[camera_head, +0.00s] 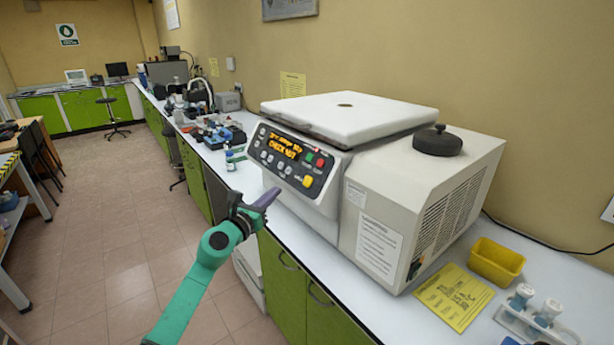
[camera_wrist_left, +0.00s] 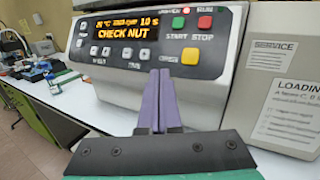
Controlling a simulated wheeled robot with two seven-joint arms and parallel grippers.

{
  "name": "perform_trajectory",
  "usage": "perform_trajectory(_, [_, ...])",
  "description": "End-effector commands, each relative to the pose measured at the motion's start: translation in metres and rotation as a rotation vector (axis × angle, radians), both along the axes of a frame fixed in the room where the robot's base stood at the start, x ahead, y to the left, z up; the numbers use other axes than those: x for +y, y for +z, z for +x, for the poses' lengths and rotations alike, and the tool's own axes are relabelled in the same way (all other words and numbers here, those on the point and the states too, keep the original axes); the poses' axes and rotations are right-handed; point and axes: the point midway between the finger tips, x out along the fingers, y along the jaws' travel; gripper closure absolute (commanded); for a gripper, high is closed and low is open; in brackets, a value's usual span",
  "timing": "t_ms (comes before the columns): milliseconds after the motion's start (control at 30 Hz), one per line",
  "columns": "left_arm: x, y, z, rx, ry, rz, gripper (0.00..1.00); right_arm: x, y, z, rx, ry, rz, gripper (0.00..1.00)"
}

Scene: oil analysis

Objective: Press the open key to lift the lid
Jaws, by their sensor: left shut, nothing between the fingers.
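The centrifuge-like machine (camera_head: 375,170) stands on the bench, with its flat white lid (camera_head: 350,112) down on top. Its front panel (camera_head: 290,158) has a display, which reads "CHECK NUT" in the left wrist view (camera_wrist_left: 125,50). A yellow key (camera_head: 307,181) sits at the panel's lower right; it also shows in the left wrist view (camera_wrist_left: 190,57), its label too blurred to read. My left gripper (camera_head: 271,194) is shut and empty, in front of and below the panel. In the wrist view its purple fingertips (camera_wrist_left: 161,72) point toward the panel, left of the yellow key. My right gripper is out of view.
Green START (camera_wrist_left: 178,22) and red STOP (camera_wrist_left: 204,22) keys sit above the yellow key. A black knob (camera_head: 437,140) rests on the machine's right housing. A yellow bin (camera_head: 495,262) and a bottle rack (camera_head: 535,322) stand at the right. Small bottles (camera_head: 230,160) stand left of the machine.

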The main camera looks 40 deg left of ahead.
Motion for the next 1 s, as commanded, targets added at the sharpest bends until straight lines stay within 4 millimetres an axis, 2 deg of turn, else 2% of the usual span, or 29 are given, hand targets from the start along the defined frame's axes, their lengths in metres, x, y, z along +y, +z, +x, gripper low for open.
perform_trajectory(33, [-0.003,0.028,-0.001,-0.011,-0.001,0.108,1.00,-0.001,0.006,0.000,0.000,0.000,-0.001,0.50])
perform_trajectory(100, [-0.006,0.050,-0.004,-0.019,0.003,0.229,1.00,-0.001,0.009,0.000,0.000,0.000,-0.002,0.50])
perform_trajectory(200, [-0.008,0.064,-0.006,-0.022,0.009,0.317,1.00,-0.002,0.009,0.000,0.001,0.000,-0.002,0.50])
perform_trajectory(633, [-0.009,0.061,-0.001,-0.023,0.012,0.323,1.00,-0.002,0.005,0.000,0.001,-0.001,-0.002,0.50])
perform_trajectory(1000, [-0.022,0.030,0.040,-0.023,0.011,0.320,1.00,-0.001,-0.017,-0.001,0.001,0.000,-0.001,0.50])
